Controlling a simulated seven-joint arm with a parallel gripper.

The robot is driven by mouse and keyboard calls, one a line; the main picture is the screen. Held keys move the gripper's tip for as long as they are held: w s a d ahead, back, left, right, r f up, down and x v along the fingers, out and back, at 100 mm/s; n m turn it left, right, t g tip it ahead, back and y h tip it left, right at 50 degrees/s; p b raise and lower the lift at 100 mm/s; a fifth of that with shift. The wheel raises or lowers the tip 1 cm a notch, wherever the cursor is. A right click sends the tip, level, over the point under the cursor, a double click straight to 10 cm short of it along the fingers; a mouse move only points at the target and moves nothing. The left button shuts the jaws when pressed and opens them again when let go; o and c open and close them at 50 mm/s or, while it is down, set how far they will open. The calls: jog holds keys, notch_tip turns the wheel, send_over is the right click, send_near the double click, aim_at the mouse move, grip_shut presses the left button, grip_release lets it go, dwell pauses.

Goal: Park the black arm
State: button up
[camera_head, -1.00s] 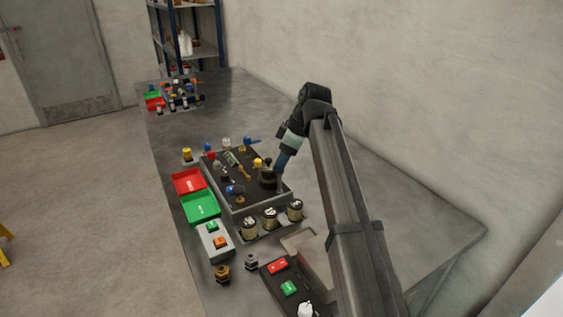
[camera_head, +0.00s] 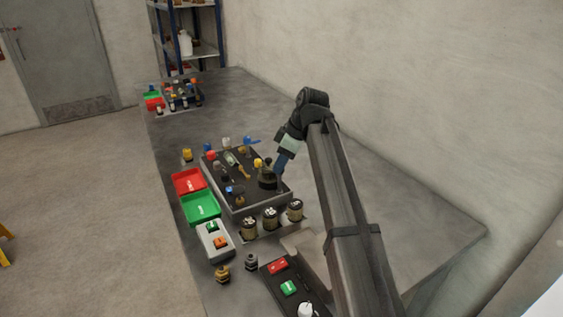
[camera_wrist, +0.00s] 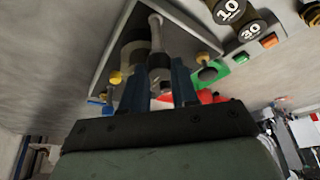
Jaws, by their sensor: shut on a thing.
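My gripper (camera_head: 281,168) reaches down to the right edge of the dark control panel (camera_head: 239,199). In the wrist view its two blue fingers (camera_wrist: 160,88) are shut on a grey rod-like lever (camera_wrist: 156,40), which runs up between them to a rounded end. A dark round hub (camera_head: 267,181) stands on the panel just left of the fingertips. A broad dark round shape (camera_wrist: 134,55) shows behind the fingers in the wrist view. I cannot tell whether the lever joins this hub, and its gripped part is hidden.
Several small knobs and levers crowd the panel, with a blue-handled one (camera_head: 250,140) at its back. A red tray (camera_head: 188,182) and a green tray (camera_head: 201,207) lie to the left. The table right of the panel is bare.

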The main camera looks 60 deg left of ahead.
grip_shut()
jog(key=shift+d+m, duration=0.1)
jog(key=shift+m, duration=0.2)
jog(key=m+t, duration=0.1)
jog(key=m, duration=0.2)
jog(key=shift+s+y, duration=0.1)
jog(key=shift+y, duration=0.3)
jog(key=m+t, duration=0.2)
jog(key=m, duration=0.3)
jog(key=shift+s, duration=0.15)
jog(key=m+t, duration=0.1)
jog(key=m, duration=0.3)
jog(key=shift+s+m+t, duration=0.1)
jog(key=shift+m+t, duration=0.3)
jog(key=shift+m+t+h, duration=0.3)
jog(key=shift+m+t, duration=0.5)
jog(key=shift+m, duration=1.4)
